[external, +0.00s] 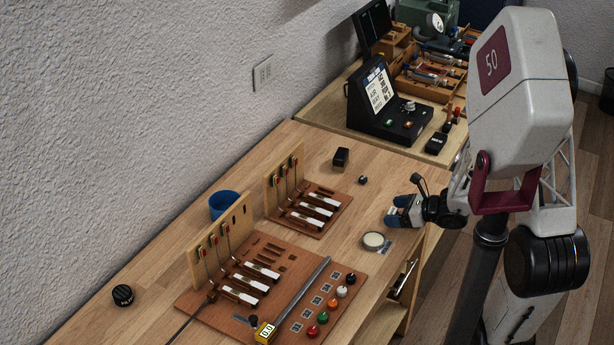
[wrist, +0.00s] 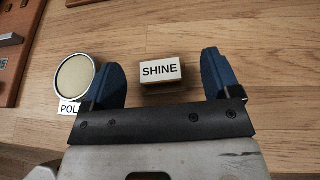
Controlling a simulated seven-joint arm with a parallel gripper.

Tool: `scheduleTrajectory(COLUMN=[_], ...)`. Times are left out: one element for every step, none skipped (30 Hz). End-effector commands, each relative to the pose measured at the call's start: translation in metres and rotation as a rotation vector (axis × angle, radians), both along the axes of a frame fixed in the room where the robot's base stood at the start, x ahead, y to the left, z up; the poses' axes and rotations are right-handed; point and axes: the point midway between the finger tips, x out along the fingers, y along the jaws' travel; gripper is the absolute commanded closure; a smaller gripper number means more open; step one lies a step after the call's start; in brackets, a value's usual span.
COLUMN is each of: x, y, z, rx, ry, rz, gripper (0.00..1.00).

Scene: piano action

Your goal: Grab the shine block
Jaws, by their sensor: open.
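The shine block (wrist: 161,72) is a small brown block with a white top label reading SHINE. In the wrist view it lies on the wooden table, between the two blue fingers. My gripper (wrist: 161,62) is open, with a gap on each side of the block; the block's near edge is short of the dark palm bar. In the external view my gripper (external: 404,212) is low over the right edge of the table. I cannot make out the shine block there; the fingers seem to hide it. The height of the fingertips against the block is hard to tell.
A round tin (external: 373,241) with a pale top sits close by; in the wrist view the tin (wrist: 75,77) is beside the left finger, with a partly hidden label. Brown boards with piano keys (external: 310,212) lie to the left. A black block (external: 341,157) stands farther back.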

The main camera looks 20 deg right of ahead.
Motion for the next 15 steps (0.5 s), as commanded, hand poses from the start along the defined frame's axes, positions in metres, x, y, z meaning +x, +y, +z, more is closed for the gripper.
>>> scheduleTrajectory(x=[0.0021, 0.0033, 0.0045, 0.0053, 0.0060, 0.0067, 0.0070, 0.0073, 0.0074, 0.0074, 0.0074, 0.0074, 0.0073, 0.0073, 0.0073], y=[0.0035, 0.0048, 0.0062, 0.0071, 0.0077, 0.0084, 0.0087, 0.0090, 0.0091, 0.0091, 0.0091, 0.0090, 0.0090, 0.0090, 0.0090], z=[-0.0018, -0.0024, -0.0031, -0.0034, -0.0038, -0.0042, -0.0043, -0.0046, -0.0046, -0.0046, -0.0046, -0.0046, -0.0046, -0.0046, -0.0046], rx=[0.000, 0.000, 0.000, 0.000, 0.000, -0.001, -0.001, -0.001, -0.001, -0.001, -0.001, -0.001, -0.001, -0.001, -0.001], ry=[0.001, 0.000, 0.000, 0.000, 0.000, -0.001, -0.001, -0.001, -0.001, -0.001, -0.001, -0.001, -0.001, -0.001, -0.001], rz=[0.002, 0.001, 0.001, 0.000, 0.000, 0.000, 0.000, 0.000, -0.001, -0.001, -0.001, -0.001, -0.001, -0.001, -0.001], gripper=[0.17, 0.17, 0.17, 0.17, 0.17, 0.17, 0.17, 0.17, 0.17, 0.17, 0.17, 0.17, 0.17, 0.17, 0.17])
